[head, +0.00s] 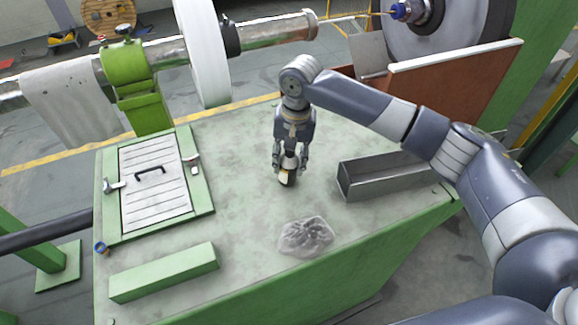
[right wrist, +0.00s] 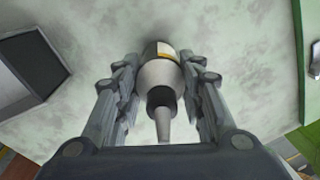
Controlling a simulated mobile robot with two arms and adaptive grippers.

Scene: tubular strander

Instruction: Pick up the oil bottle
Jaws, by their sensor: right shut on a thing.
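The oil bottle (head: 287,179) is a small bottle with a dark lower part and a pale yellowish label, on the green tabletop (head: 240,215). In the right wrist view the bottle (right wrist: 160,75) shows a grey shoulder, a black collar and a grey tapered nozzle pointing toward the camera. My right gripper (head: 290,165) comes down from above and is shut on the bottle, with a finger on each side. It also shows in the right wrist view (right wrist: 163,88). Whether the bottle's base touches the table cannot be told. My left gripper is not in view.
An open grey metal tray (head: 385,181) stands right of the bottle. A clear crumpled plastic bag (head: 305,236) lies in front. A green block (head: 164,272) and a slatted hatch with a handle (head: 155,190) are at left. A large white disc (head: 203,50) stands behind.

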